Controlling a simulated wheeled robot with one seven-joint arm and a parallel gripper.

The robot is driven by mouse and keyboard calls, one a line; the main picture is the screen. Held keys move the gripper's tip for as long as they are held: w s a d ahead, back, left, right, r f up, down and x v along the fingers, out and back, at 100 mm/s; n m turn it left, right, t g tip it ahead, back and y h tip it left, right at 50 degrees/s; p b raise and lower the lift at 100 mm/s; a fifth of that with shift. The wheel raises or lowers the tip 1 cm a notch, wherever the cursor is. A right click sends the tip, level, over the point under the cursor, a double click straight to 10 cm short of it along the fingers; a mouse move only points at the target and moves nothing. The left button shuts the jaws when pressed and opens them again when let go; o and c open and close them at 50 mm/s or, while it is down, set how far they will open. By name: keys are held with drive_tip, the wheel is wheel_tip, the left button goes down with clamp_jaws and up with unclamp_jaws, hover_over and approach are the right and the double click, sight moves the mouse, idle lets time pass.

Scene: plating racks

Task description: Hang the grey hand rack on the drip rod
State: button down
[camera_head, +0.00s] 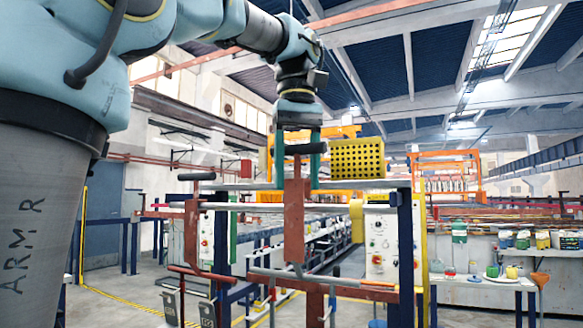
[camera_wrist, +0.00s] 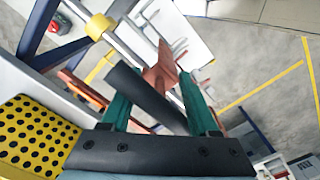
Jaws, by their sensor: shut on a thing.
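My gripper (camera_head: 297,184) is shut on a hand rack, its green fingers on either side of the rack's dark grey grip (camera_head: 306,149). The grip also shows between the fingers in the wrist view (camera_wrist: 145,96). The rack's red-brown plate (camera_head: 294,222) hangs below the fingers, upright, with a red-brown crosspiece and grey bars lower down. The rod shows in the wrist view (camera_wrist: 124,45). I cannot tell whether the rack touches it.
Another red-brown rack (camera_head: 192,235) with a dark grip is at the left of the stand. A yellow perforated block (camera_head: 357,158) sits on the upper right, close beside my gripper. A dark blue post (camera_head: 405,250) stands at the right. Bottles stand on a bench farther right.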

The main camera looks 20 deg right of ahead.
drive_tip(key=shift+w+d+p, duration=0.35)
drive_tip(key=shift+w+d, duration=0.35)
drive_tip(key=shift+w, duration=0.05)
drive_tip(key=shift+w+d+f, duration=0.1)
drive_tip(key=shift+w, duration=0.05)
drive_tip(key=shift+f+b, duration=1)
drive_tip(key=shift+f, duration=0.6)
